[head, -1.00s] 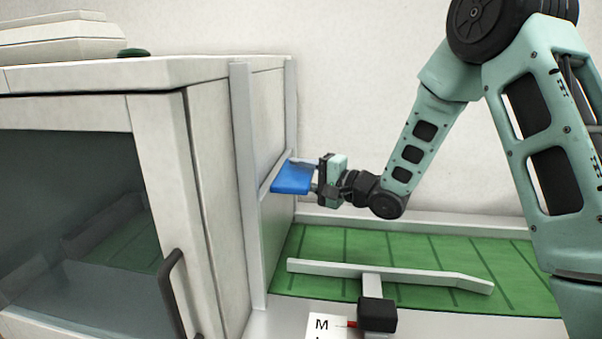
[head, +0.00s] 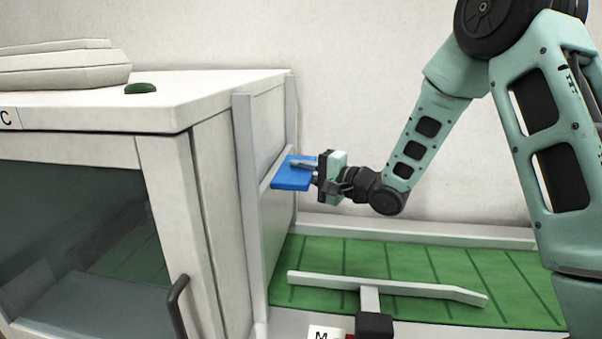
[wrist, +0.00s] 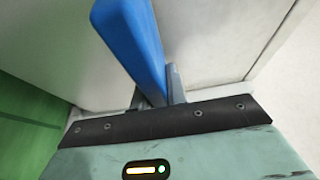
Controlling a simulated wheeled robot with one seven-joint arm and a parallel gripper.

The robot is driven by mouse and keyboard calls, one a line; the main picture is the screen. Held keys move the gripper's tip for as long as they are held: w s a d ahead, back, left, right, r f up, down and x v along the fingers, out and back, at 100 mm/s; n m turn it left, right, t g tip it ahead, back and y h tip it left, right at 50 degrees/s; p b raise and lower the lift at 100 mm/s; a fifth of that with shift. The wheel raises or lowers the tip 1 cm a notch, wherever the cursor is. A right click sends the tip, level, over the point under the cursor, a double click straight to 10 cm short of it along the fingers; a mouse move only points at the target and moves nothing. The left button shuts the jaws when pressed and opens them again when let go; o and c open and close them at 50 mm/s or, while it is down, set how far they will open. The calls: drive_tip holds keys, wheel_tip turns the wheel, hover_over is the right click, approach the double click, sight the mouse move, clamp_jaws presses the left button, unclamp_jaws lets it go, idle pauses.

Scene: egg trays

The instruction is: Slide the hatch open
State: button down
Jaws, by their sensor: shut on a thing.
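The hatch (head: 273,215) is a pale panel set between grey upright rails in the right side of the white cabinet. A blue handle plate (head: 289,181) sticks out near its upper edge. My gripper (head: 306,171) is at the handle's right end, shut on it. In the wrist view, the blue handle (wrist: 133,38) runs away between the fingers of my gripper (wrist: 155,97). The lower edge of the hatch is hard to make out.
A green belt (head: 420,262) with a pale guide bar (head: 390,287) lies below my gripper. The cabinet's dark window front and black door handle (head: 177,308) are at the left. A plain wall stands behind.

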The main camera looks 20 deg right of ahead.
wheel_tip(320, 180, up, 15)
drive_tip(key=p, duration=1.1)
drive_tip(key=shift+p, duration=0.35)
drive_tip(key=c, duration=1.4)
unclamp_jaws()
drive_tip(key=shift+s+d, duration=0.1)
drive_tip(key=b+v, duration=0.4)
drive_tip(key=v, duration=1.3)
drive_tip(key=shift+s, duration=0.15)
